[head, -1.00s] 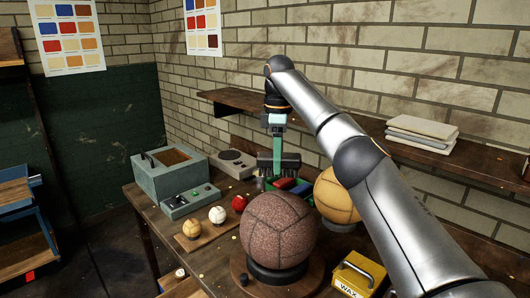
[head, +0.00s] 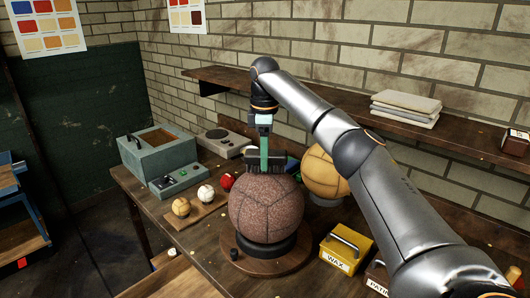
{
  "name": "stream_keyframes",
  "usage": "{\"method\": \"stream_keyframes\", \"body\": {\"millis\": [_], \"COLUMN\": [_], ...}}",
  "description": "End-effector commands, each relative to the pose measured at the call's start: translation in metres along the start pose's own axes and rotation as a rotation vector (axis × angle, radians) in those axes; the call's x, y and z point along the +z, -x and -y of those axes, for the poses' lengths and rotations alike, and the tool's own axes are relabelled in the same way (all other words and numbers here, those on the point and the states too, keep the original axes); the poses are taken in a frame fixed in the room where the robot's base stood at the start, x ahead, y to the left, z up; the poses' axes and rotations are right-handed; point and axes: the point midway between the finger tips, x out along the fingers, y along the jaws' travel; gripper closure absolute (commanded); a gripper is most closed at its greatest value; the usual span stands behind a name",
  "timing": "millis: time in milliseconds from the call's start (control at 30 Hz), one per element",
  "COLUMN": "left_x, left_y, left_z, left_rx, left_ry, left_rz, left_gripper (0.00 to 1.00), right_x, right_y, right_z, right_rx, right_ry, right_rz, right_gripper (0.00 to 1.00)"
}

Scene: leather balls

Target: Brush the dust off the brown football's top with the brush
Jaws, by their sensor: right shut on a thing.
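The brown football (head: 266,210) sits in a dark ring on a round wooden board (head: 292,258) on the workbench. Its surface looks speckled and dusty. My right gripper (head: 264,128) comes down from above and is shut on the brush (head: 264,158), which has a green handle and a dark, wide bristle head. The bristles are at the top back of the football. They overlap its upper edge in the picture, and I cannot tell for sure whether they touch it. The fingertips are partly hidden. My left gripper is not in view.
A tan ball (head: 322,172) stands behind right of the football. A yellow WAX tin (head: 345,252) is at front right. Small balls on a wooden strip (head: 198,213), a grey-green box (head: 158,155) and a hotplate (head: 220,143) are at left. A shelf (head: 440,137) runs along the wall.

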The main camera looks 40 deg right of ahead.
Motion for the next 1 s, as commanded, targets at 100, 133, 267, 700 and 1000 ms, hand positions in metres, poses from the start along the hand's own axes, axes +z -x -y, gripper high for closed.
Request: {"method": "stream_keyframes", "body": {"millis": [100,133,267,700,1000], "left_x": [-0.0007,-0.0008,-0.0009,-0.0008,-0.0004], "left_y": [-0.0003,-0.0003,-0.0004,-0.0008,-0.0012], "left_z": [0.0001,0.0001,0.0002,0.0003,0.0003], "left_rx": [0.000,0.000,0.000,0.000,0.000], "left_ry": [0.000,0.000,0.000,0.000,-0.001], "left_rz": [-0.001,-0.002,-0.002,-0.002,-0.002], "left_gripper": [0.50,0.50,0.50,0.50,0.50], "right_x": [0.0000,0.0000,-0.0001,-0.0002,-0.0001], "right_y": [0.0003,0.0003,0.0004,-0.0014,-0.0052], "right_z": [0.0000,0.0000,0.0000,0.0000,-0.0001], "right_rx": [0.000,0.000,0.000,0.000,0.000], "right_ry": [0.000,0.000,0.001,0.001,0.001], "right_rz": [0.000,0.000,0.000,0.000,0.000], "right_gripper": [0.89,0.89,0.89,0.89,0.89]}}
